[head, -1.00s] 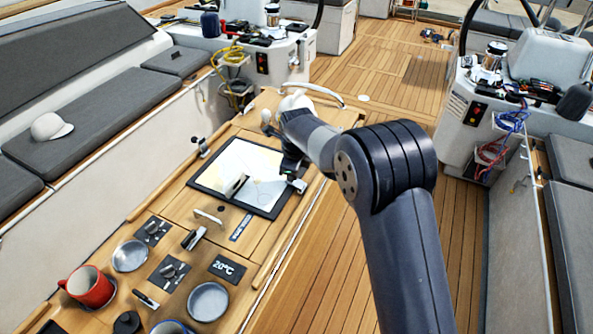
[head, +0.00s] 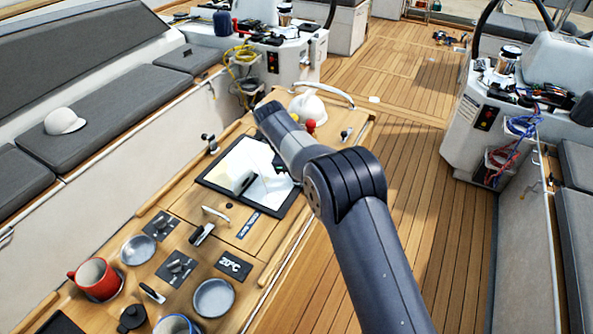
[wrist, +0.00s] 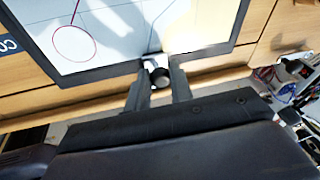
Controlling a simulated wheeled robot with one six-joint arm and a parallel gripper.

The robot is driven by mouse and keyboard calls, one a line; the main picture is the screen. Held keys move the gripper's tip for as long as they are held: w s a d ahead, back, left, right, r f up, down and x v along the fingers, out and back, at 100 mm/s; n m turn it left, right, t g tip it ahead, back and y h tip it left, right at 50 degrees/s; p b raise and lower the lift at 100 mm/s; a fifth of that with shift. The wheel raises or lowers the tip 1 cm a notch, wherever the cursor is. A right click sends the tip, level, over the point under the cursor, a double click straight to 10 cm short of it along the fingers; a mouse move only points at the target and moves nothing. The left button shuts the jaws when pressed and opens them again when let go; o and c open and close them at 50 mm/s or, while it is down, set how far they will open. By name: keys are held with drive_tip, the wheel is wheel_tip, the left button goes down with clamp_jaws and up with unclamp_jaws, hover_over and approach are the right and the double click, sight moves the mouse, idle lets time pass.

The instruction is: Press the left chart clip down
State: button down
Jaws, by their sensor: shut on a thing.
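The dark-framed chart board (head: 208,184) lies on the wooden table; its edge also shows in the wrist view (wrist: 95,74). Another chart clip (wrist: 160,77), with a round black knob and pale metal base, is at the board's near edge in the wrist view. My gripper (wrist: 158,72) is shut on this clip, its fingers on either side of the knob. In the head view my arm covers this clip and most of my gripper.
A red mug (head: 95,279), metal bowls (head: 213,298) and a 20°C plate (head: 233,264) stand on the near table. A pale handle (head: 216,214) rises in front of the board. A white domed object (head: 308,106) and red ball (head: 310,126) are beyond my arm.

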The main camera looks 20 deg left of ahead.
drive_tip(key=shift+f, duration=0.2)
drive_tip(key=c, duration=1.5)
unclamp_jaws()
drive_tip(key=shift+a+f, duration=0.1)
drive_tip(key=shift+a, duration=0.05)
drive_tip(key=shift+o, duration=1.2)
drive_tip(key=shift+r, duration=0.2)
drive_tip(key=b+v, duration=0.2)
drive_tip(key=v, duration=0.8)
drive_tip(key=shift+r, duration=0.3)
drive_tip(key=shift+f, duration=0.15)
drive_tip(key=p+x, duration=0.2)
drive_tip(key=x, duration=0.8)
drive_tip(key=shift+f, duration=0.15)
